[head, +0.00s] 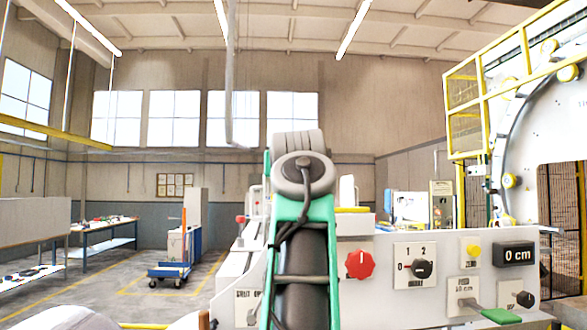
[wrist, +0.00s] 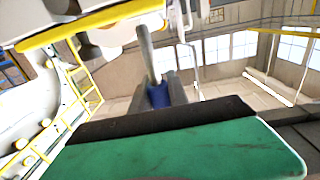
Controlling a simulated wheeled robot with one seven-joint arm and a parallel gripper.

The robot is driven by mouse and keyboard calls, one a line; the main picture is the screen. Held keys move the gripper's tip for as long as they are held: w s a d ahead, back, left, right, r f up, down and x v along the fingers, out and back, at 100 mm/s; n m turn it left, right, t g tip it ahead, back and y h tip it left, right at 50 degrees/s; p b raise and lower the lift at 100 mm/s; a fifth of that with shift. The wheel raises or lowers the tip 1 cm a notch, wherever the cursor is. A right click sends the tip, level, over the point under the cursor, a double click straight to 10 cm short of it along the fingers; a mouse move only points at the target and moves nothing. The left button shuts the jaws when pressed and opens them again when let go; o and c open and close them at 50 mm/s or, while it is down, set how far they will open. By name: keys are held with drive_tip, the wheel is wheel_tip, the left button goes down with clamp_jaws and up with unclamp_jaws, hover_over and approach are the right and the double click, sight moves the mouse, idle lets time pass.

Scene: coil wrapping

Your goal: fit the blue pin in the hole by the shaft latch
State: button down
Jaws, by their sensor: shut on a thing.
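The blue pin (wrist: 157,96) shows in the wrist view as a small blue piece between the grey fingers of my gripper (wrist: 160,88). The gripper is shut on it. A grey rod (wrist: 148,55) runs up from the blue piece toward white and yellow machine parts; it looks like the pin's shank. I cannot make out the hole or the shaft latch, or whether the rod's far end touches anything. In the head view my green and grey arm stands in the middle, and the gripper and pin cannot be made out.
A white control panel (head: 375,296) with a red knob (head: 359,264), switches and a 0 cm display (head: 515,254) stands behind and right of my arm. A large white ring machine (head: 520,130) with yellow railings is at right. A blue trolley (head: 170,271) stands on open floor at left.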

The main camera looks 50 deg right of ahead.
drive_tip(key=shift+f+b, duration=0.4)
drive_tip(key=shift+f, duration=0.45)
drive_tip(key=shift+f+b, duration=2.25)
drive_tip(key=shift+f, duration=0.35)
idle(0.6)
drive_tip(key=c, duration=1.2)
unclamp_jaws()
drive_tip(key=shift+s+a, duration=0.1)
drive_tip(key=b+v, duration=0.2)
drive_tip(key=v, duration=0.5)
drive_tip(key=shift+s+a, duration=0.25)
drive_tip(key=shift+r, duration=0.1)
